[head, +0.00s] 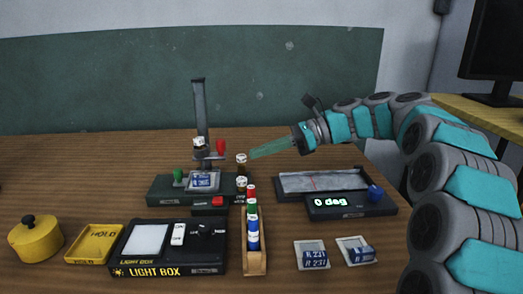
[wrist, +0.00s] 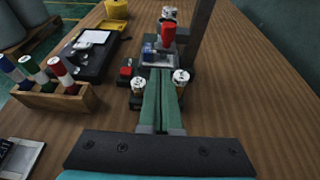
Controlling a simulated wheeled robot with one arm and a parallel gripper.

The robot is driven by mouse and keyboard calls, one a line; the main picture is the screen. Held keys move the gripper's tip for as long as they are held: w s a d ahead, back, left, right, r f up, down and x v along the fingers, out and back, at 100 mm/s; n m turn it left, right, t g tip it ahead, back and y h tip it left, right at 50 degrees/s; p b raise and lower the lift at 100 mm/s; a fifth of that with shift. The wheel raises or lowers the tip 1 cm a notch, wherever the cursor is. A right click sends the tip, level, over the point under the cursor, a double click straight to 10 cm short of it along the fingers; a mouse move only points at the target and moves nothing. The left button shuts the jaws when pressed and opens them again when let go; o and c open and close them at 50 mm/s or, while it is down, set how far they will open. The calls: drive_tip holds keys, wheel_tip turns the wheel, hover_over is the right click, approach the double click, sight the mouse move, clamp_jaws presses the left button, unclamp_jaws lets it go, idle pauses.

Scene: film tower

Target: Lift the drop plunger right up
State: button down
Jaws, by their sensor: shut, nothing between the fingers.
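A dark upright column (head: 200,105) stands on a dark green base (head: 160,190) on the table. A red knob (head: 220,147), which looks like the drop plunger's handle, is low on the column's right side; it also shows in the wrist view (wrist: 168,34). A small white-topped piece (head: 199,143) sits just left of it. My gripper (head: 252,154) is shut and empty, right of the red knob and apart from it. In the wrist view its green fingers (wrist: 158,72) point toward the knob, between two white-topped pieces (wrist: 138,86) (wrist: 181,76).
A light box (head: 170,268), yellow tray (head: 93,245) and yellow pot (head: 35,240) lie front left. A device reading "0 deg" (head: 340,207) stands right. The back left of the table is clear.

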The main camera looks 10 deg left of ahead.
sight(211, 158)
drive_tip(key=x, duration=0.7)
drive_tip(key=shift+a+f, duration=0.15)
drive_tip(key=shift+a, duration=0.2)
